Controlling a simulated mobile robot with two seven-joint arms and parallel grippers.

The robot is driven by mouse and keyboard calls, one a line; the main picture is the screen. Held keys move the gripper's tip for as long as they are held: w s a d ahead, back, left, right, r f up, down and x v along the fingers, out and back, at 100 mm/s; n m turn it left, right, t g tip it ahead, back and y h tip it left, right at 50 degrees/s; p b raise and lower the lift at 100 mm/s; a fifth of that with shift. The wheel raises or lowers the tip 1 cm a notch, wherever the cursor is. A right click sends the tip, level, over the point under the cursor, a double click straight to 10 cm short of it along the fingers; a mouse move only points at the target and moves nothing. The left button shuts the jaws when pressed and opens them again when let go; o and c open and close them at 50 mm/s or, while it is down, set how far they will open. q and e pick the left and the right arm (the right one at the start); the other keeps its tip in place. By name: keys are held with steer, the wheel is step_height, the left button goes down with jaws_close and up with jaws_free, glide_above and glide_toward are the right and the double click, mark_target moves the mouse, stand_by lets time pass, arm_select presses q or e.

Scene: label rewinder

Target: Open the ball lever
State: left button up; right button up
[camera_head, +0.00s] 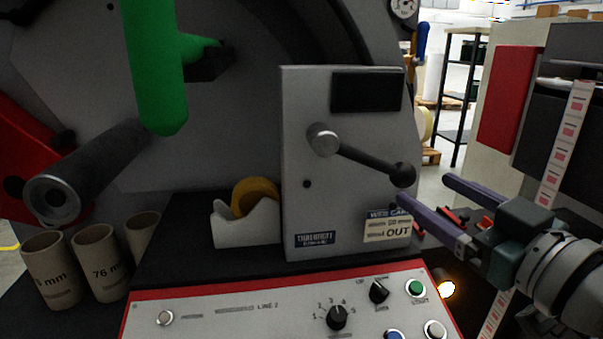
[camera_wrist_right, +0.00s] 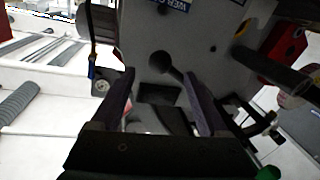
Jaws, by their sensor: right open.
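The ball lever is on the front of a grey box (camera_head: 345,220). It has a silver hub (camera_head: 322,139), a dark rod slanting down to the right, and a black ball (camera_head: 403,174) at its end. In the right wrist view the ball (camera_wrist_right: 160,62) shows just beyond and between the fingertips. My right gripper (camera_head: 424,191) comes in from the right with its two purple fingers apart. It is close to the ball, beside its lower right; the jaws hold nothing. Contact cannot be made out. My left gripper is not in view.
A red-edged control panel (camera_head: 250,318) with knobs and buttons lies below the box. A tape dispenser (camera_head: 247,222) and cardboard cores (camera_head: 97,262) stand to the left. A green bar (camera_head: 155,70) hangs at upper left. A label strip (camera_head: 563,140) runs at the right.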

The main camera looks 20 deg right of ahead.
mark_target(412, 178)
steer(key=w, duration=0.6)
steer(key=shift+w+d, duration=0.1)
steer(key=shift+w, duration=0.25)
steer(key=c, duration=1.1)
jaws_close()
steer(key=shift+r, duration=0.15)
